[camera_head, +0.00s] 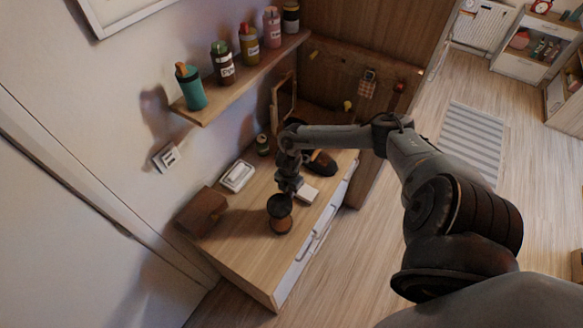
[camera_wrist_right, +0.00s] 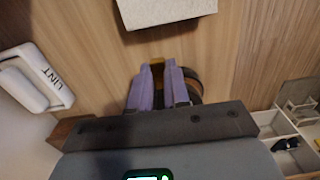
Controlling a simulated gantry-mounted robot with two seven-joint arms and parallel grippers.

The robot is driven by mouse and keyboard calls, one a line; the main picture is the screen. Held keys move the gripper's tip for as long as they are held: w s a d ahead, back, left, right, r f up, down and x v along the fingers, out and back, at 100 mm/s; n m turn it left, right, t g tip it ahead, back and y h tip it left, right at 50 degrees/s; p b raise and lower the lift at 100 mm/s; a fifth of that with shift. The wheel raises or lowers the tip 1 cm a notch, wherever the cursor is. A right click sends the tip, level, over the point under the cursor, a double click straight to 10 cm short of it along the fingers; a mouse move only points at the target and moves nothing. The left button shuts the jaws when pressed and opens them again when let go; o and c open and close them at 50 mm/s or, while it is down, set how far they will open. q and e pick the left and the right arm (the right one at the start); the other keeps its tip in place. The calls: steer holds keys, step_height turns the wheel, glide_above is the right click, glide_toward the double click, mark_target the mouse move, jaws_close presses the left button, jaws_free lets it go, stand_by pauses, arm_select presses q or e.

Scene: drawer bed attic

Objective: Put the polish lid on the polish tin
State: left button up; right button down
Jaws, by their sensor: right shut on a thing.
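A dark round piece (camera_head: 279,204) sits above a copper-brown round body (camera_head: 281,224) on the dresser top in the head view. They look like the polish lid and polish tin, but I cannot tell where one ends and the other begins. My right gripper (camera_head: 287,188) is right behind the dark piece, pointing down. In the right wrist view its lavender fingers (camera_wrist_right: 160,70) are close together with a small yellow-brown bit between them. A dark and copper round edge (camera_wrist_right: 192,84) shows behind the fingers, which hide most of it. My left gripper is not in view.
A pale block (camera_head: 308,194), a dark shoe (camera_head: 322,164), a small green can (camera_head: 263,145), a white lint box (camera_head: 238,176) and a brown box (camera_head: 201,211) stand on the dresser. A shelf (camera_head: 240,83) with several bottles hangs above. The dresser's front end is clear.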

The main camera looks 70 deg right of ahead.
mark_target(290, 200)
steer(key=a+p, duration=0.1)
steer(key=s+r+p, duration=0.1)
steer(key=a+p, duration=0.1)
steer(key=shift+s+a+r, duration=0.25)
steer(key=shift+a+r, duration=0.1)
steer(key=shift+r, duration=0.05)
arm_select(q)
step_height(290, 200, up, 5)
arm_select(e)
steer(key=shift+a+r, duration=0.1)
steer(key=shift+a, duration=0.25)
step_height(290, 200, down, 4)
steer(key=b, duration=0.4)
steer(key=shift+d, duration=0.1)
steer(key=shift+f+b, duration=0.55)
steer(key=shift+f, duration=0.35)
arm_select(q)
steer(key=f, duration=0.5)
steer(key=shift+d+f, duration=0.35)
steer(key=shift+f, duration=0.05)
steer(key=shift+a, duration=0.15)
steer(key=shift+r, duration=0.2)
arm_select(e)
steer(key=shift+f, duration=0.2)
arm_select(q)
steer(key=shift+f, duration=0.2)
arm_select(e)
steer(key=shift+f, duration=0.4)
